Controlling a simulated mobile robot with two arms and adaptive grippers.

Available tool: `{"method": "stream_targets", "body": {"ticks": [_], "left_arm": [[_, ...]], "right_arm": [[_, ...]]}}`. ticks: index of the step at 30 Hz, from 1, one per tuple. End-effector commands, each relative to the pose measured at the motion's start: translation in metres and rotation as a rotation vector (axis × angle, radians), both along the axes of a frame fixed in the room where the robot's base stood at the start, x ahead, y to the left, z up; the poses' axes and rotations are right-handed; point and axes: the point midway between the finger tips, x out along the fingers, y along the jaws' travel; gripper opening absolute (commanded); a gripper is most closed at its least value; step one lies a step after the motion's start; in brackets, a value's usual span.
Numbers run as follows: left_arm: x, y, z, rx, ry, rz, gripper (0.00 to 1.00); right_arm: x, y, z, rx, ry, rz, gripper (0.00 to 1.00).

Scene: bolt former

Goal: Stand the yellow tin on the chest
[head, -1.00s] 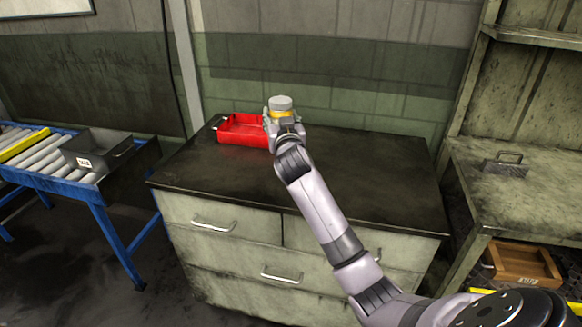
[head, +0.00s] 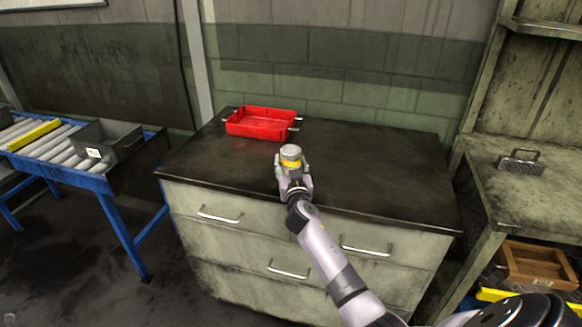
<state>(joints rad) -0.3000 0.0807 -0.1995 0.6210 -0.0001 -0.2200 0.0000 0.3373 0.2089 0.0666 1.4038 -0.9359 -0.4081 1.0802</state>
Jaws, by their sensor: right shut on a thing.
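The yellow tin (head: 290,154) has a grey lid and a yellow body, mostly hidden by the fingers. My right gripper (head: 292,168) is shut on it, and the tin looks upright. Both are over the front middle of the dark top of the chest (head: 390,170), a pale, stained drawer unit with metal handles. I cannot tell whether the tin's base touches the top. My left gripper is not in view.
A red tray (head: 262,123) with metal handles stands at the back left of the chest top. The right side of the top is clear. A roller conveyor with a grey bin (head: 108,146) stands at left. A workbench (head: 535,190) stands at right.

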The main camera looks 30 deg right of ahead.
Motion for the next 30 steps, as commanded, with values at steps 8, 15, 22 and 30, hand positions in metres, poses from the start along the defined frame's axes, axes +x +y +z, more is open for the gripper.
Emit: {"method": "stream_targets", "body": {"ticks": [8, 15, 22, 30], "left_arm": [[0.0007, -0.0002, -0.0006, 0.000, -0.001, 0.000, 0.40], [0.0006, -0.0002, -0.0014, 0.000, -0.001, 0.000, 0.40], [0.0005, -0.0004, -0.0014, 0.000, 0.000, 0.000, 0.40], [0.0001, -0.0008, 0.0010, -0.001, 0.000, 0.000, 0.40]], "right_arm": [[0.0003, 0.0000, 0.0004, -0.001, -0.003, 0.000, 0.15], [0.0002, -0.0001, -0.0010, 0.000, -0.001, 0.000, 0.62], [0.0001, -0.0002, -0.0008, 0.000, -0.001, 0.000, 0.70], [-0.0013, 0.0005, 0.0009, -0.001, 0.000, 0.000, 0.70]]}}
